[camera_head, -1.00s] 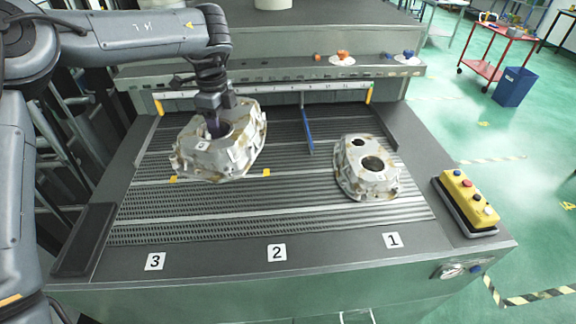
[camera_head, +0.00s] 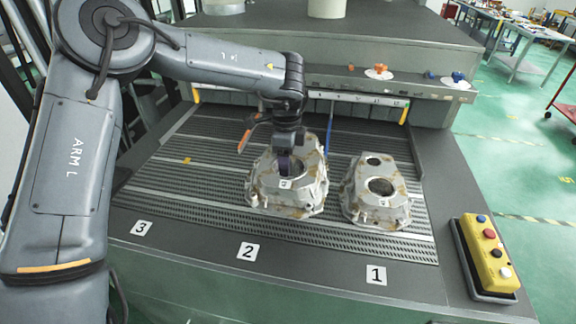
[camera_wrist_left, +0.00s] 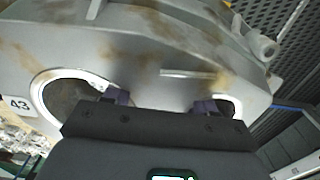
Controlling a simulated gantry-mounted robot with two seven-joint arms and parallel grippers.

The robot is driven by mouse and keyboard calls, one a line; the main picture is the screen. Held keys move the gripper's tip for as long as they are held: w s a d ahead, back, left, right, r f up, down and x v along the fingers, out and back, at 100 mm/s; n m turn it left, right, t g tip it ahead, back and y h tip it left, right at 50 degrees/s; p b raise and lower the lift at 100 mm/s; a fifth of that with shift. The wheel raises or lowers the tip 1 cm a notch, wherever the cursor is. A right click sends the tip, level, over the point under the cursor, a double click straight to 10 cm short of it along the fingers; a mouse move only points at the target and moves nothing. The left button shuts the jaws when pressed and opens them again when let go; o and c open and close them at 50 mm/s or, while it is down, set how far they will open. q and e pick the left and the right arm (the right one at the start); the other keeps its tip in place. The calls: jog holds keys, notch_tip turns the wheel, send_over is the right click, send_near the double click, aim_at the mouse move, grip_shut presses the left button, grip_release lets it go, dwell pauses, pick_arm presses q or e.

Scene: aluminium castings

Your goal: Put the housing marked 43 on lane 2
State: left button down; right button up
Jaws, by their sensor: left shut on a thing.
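The cast housing marked 43 (camera_head: 310,200) is pale aluminium with brown stains. Its 43 label shows in the left wrist view (camera_wrist_left: 18,105). My left gripper (camera_head: 285,163) is shut on it from above; in the left wrist view its purple-padded fingers (camera_wrist_left: 165,106) grip the metal between two openings. The housing is over the ribbed bed behind the lane 2 label (camera_head: 246,251); I cannot tell whether it touches the bed. A second, similar housing (camera_head: 358,208) sits to the right, behind the lane 1 label (camera_head: 376,275); its mark is unreadable. My right gripper is not in view.
A blue divider (camera_head: 330,125) stands at the back of the bed. The bed behind the lane 3 label (camera_head: 142,228) is clear. A narrow gap separates the two housings. A yellow button box (camera_head: 484,255) stands at the right edge.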

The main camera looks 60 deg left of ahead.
pick_arm(q)
jog(key=a+f, duration=0.2)
jog(key=a, duration=0.1)
jog(key=w+a+f, duration=0.1)
jog(key=a+f, duration=0.1)
jog(key=a, duration=0.2)
jog(key=w+a+f+p, duration=0.1)
jog(key=a+f, duration=0.1)
jog(key=a, duration=0.2)
jog(key=shift+f, duration=2.15)
jog(key=shift+f, duration=0.15)
jog(key=shift+c, duration=1.8)
grip_release()
notch_tip(320, 180, up, 12)
